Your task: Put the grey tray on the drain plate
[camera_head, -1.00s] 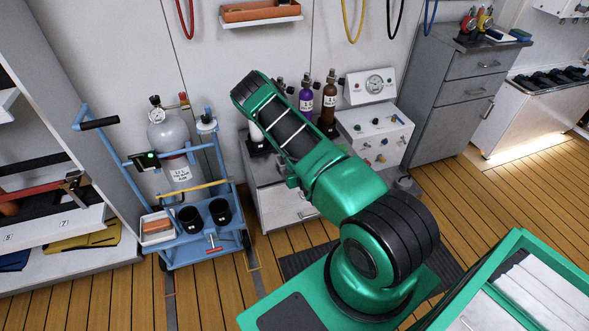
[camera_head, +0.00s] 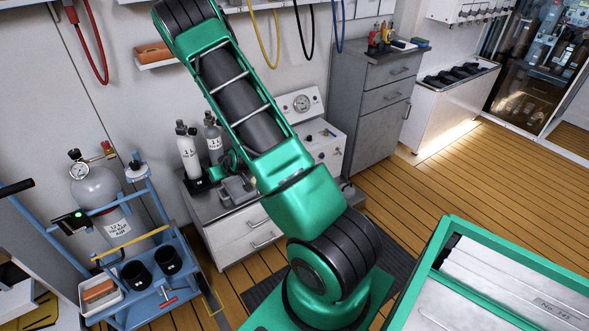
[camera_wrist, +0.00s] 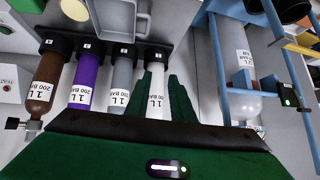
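A small grey, flat piece that may be the grey tray (camera_head: 238,190) lies on the low cabinet's top, partly behind my arm. I cannot make out the drain plate with certainty. My gripper (camera_wrist: 161,76) has its two green fingers apart, with a white bottle (camera_wrist: 158,102) showing in the gap. No tray is between them. In the head view, the gripper is mostly hidden by my arm.
White and grey bottles stand at the back of the low cabinet (camera_head: 240,236); brown and purple ones (camera_wrist: 84,80) show in the wrist view. A blue trolley (camera_head: 150,292) with a gas cylinder stands left. A gauge box (camera_head: 322,148) and grey drawer cabinet (camera_head: 372,95) stand right.

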